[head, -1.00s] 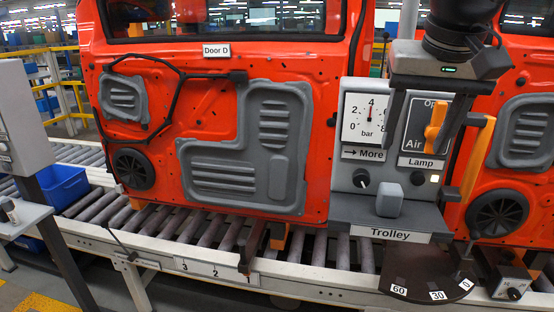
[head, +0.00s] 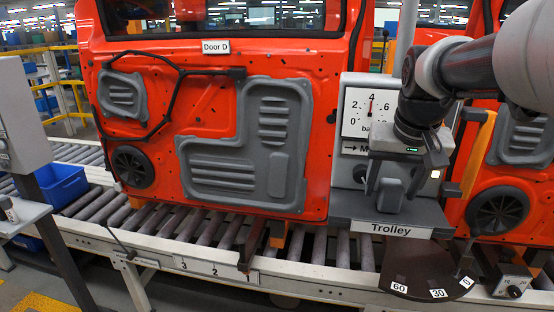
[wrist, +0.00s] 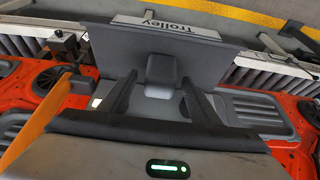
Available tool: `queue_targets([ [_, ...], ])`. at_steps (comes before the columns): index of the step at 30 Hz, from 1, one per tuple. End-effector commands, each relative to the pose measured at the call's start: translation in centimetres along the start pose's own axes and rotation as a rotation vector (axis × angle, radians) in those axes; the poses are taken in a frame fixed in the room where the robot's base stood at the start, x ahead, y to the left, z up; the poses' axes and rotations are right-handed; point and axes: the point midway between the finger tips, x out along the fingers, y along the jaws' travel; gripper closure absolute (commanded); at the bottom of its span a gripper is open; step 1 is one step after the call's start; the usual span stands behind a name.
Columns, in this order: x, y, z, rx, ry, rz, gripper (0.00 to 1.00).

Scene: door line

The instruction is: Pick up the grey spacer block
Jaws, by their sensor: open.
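The grey spacer block (head: 388,199) is a small rounded block on the shelf of the grey trolley (head: 352,207), above the "Trolley" label. My gripper (head: 392,181) is open over it, with its fingers pointing down and partly hiding the block in the head view. In the wrist view the block (wrist: 162,70) shows between the tips of the two dark fingers of my gripper (wrist: 159,83), with gaps on both sides. I cannot tell whether the fingertips reach down beside it.
The trolley's upright panel with the pressure gauge (head: 369,112) stands close behind my gripper. An orange handle (wrist: 30,135) is at the left in the wrist view. The red door (head: 220,80) hangs left of the trolley, above the roller conveyor (head: 205,228).

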Motion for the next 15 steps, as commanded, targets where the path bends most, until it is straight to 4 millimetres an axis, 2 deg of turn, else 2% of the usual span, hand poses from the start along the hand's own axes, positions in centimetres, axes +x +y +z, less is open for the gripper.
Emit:
queue_targets([
  [3, 1.09, 0.01, 0.04, 0.0, -0.001, 0.0, 0.43],
  [10, 1.21, 0.0, 0.0, 0.0, 0.001, 0.0, 0.43],
  [11, 1.2, 0.0, 0.0, 0.0, 0.001, 0.0, 0.45],
  [15, 1.19, 0.0, 0.0, 0.0, 0.001, 0.0, 0.68],
])
